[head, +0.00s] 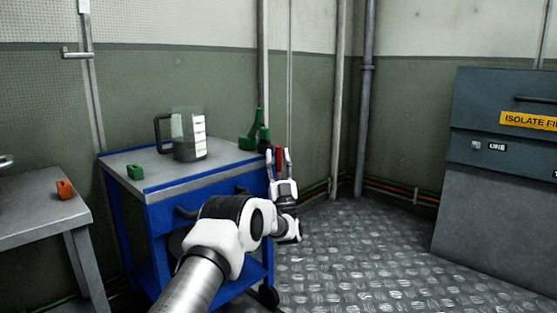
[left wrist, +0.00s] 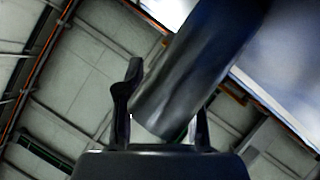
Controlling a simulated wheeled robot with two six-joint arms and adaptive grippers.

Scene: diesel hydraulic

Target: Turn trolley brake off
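The blue trolley (head: 205,205) with a grey top stands against the wall in the head view. My left gripper (head: 279,157) is upright at its right end, fingers apart. A narrow red piece (head: 279,155) shows between the fingertips; I cannot tell whether it is the brake. In the left wrist view a thick dark bar (left wrist: 195,75) slants across my left gripper (left wrist: 160,110) and hides the tip of its right finger. The left finger shows with no clear grip on the bar. My right gripper is not in view.
A grey cabinet (head: 490,200) stands right. The metal floor (head: 370,250) between is clear.

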